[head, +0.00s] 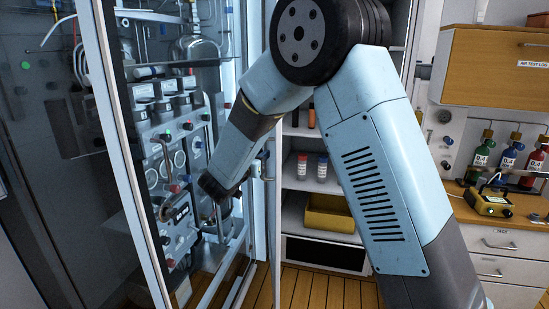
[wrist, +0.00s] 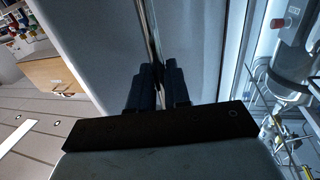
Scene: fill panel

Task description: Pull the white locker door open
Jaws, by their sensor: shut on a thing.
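The white locker door (head: 273,205) stands swung out and shows nearly edge-on in the head view, left of the locker's open inside. In the wrist view its pale, flat face (wrist: 98,40) fills the upper middle. A thin, shiny upright bar handle (wrist: 152,30) runs along that face. My gripper (wrist: 158,78) has its dark fingers on both sides of the bar, shut on it. In the head view my forearm reaches down and left to the door, and the fingertips are too small to make out clearly.
The locker shelves hold red and blue-white bottles (head: 311,167) and a yellow bin (head: 330,212). A glass-fronted instrument cabinet (head: 165,150) stands close at the left. A counter with gas bottles (head: 508,155) and a yellow device (head: 488,203) is at the right. Wooden floor (head: 325,290) shows below.

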